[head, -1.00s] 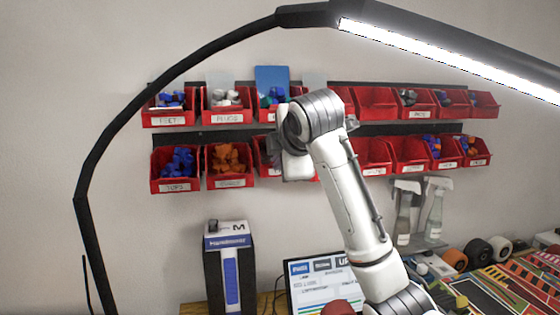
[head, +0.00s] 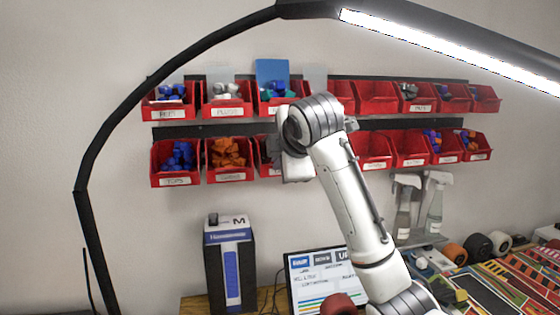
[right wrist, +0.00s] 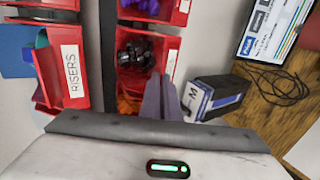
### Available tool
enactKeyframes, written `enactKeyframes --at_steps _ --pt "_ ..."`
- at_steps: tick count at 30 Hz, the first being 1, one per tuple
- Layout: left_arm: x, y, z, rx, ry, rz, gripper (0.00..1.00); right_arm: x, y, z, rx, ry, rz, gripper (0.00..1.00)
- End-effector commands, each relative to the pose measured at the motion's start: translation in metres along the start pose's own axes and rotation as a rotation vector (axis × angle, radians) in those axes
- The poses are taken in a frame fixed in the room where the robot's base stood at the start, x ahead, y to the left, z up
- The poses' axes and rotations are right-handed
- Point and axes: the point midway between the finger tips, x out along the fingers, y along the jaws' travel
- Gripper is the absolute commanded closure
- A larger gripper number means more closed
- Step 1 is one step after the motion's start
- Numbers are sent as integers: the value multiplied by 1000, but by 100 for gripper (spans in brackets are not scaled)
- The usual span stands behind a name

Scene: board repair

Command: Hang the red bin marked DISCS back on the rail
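Red bins hang in two rows on dark rails (head: 395,124) on the wall. No label that I can read says DISCS. In the lower row, the third red bin (head: 266,169) is partly covered by my right arm. In the right wrist view a red bin with black pieces (right wrist: 172,62) sits just beyond my fingers. My right gripper (right wrist: 163,85) has its two fingers close together, overlapping that bin's front wall and seeming to straddle it. I cannot tell whether they clamp it. In the head view the right gripper (head: 296,166) is at the lower row. My left gripper is out of view.
A bin labelled RISERS (right wrist: 70,70) hangs beside the fingers. A tall blue and black box (head: 231,265) stands below at left. A screen (head: 318,280), spray bottles (head: 435,205) and wheels (head: 478,247) are at right. A lamp arm (head: 110,130) arches across the front.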

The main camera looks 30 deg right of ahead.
Motion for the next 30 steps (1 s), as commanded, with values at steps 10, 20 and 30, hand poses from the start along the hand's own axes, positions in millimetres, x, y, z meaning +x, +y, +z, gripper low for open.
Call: enactKeyframes --at_steps 10,20,30 --pt "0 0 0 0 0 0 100 0 0 0 0 0 1 76" --pt "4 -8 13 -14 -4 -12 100 0 0 0 0 0 -1 76" --pt "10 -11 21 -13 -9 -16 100 -83 1 0 -1 1 8 76"
